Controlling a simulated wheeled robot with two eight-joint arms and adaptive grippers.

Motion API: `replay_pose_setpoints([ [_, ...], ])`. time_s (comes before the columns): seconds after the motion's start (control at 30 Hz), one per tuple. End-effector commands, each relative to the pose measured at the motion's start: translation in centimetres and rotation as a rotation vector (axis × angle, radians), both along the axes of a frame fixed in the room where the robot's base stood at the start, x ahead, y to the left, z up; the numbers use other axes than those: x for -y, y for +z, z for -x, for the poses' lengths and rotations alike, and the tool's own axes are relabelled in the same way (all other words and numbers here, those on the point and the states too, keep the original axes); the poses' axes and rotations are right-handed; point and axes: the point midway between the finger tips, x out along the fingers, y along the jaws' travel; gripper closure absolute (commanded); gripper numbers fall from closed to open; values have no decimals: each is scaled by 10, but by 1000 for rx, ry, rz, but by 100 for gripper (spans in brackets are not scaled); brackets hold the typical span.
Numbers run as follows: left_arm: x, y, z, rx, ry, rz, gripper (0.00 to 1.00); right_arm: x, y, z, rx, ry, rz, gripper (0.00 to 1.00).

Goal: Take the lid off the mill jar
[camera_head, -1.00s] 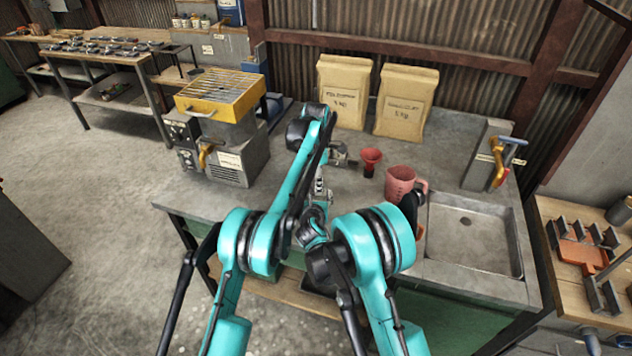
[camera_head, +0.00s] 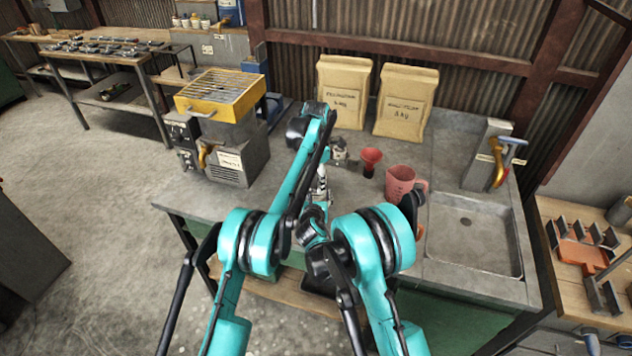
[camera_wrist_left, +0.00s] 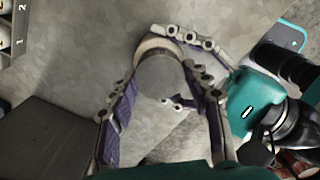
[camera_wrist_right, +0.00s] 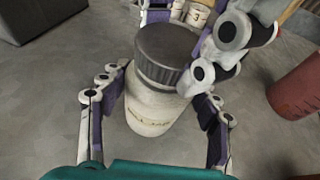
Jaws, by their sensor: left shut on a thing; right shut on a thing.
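The mill jar (camera_wrist_right: 152,107) is a cream jar standing between the fingers of my right gripper (camera_wrist_right: 155,118), which is shut on it. Its dark grey ribbed lid (camera_wrist_right: 165,50) sits on top of it; any gap under the lid is hard to tell. My left gripper (camera_head: 339,151) is at the lid, its fingers on both sides, shut on it. In the left wrist view the lid (camera_wrist_left: 161,76) shows as a round grey disc between the fingers, with part of the cream jar (camera_wrist_left: 150,46) behind. My right gripper is mostly hidden by my arms in the head view.
Two paper sacks (camera_head: 343,90) stand behind. A grey machine with a yellow top (camera_head: 222,92) is at the left. The worktop (camera_head: 265,190) between is mostly clear.

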Motion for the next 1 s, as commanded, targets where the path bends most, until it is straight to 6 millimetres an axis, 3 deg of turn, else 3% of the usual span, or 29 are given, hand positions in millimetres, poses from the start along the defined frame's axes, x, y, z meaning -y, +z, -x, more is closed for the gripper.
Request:
replay_pose_setpoints([
  [0.83, 0, 19, 0, 0, 0, 0, 86, 0, -1, 0, -1, 0, -1, 100],
  [1.0, 0, 39, 0, 0, 0, 0, 86, 0, -1, 0, -1, 0, -1, 100],
])
